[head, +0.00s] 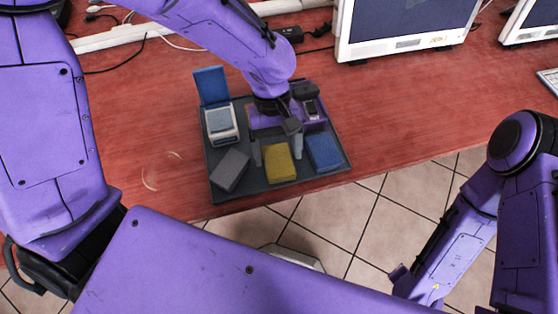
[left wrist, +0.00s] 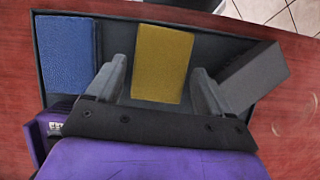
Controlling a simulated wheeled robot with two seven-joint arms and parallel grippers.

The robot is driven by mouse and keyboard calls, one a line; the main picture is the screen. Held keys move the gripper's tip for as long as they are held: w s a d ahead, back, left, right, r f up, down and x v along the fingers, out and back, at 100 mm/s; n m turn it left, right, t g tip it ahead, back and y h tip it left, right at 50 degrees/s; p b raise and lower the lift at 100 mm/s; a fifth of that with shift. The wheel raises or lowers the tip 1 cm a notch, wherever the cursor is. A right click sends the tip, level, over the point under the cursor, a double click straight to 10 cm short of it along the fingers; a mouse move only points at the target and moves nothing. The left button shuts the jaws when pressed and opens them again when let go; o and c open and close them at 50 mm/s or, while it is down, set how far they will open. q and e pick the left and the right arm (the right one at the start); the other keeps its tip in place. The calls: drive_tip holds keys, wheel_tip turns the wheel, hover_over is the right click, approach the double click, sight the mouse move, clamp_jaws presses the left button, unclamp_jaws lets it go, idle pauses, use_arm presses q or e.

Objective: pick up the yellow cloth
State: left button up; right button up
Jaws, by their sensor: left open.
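The yellow cloth (head: 279,164) is a flat folded block lying in the dark grey tray (head: 235,194), between a grey block and a blue block. It also shows in the left wrist view (left wrist: 162,62). My left gripper (head: 276,158) reaches down over the tray, open, one finger on each side of the yellow cloth's near end in the left wrist view (left wrist: 160,80). I cannot tell whether the fingers touch the cloth. My right arm shows at the right of the head view, but its gripper is not visible.
A monitor (head: 405,30) and cables stand behind on the red table (head: 150,110). Table left of the tray is clear.

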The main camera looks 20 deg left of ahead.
use_arm(q)
drive_tip(key=shift+x, duration=0.8)
drive_tip(key=shift+r, duration=0.1)
drive_tip(key=c, duration=0.7)
drive_tip(key=shift+c, duration=0.2)
drive_tip(key=shift+r, duration=0.1)
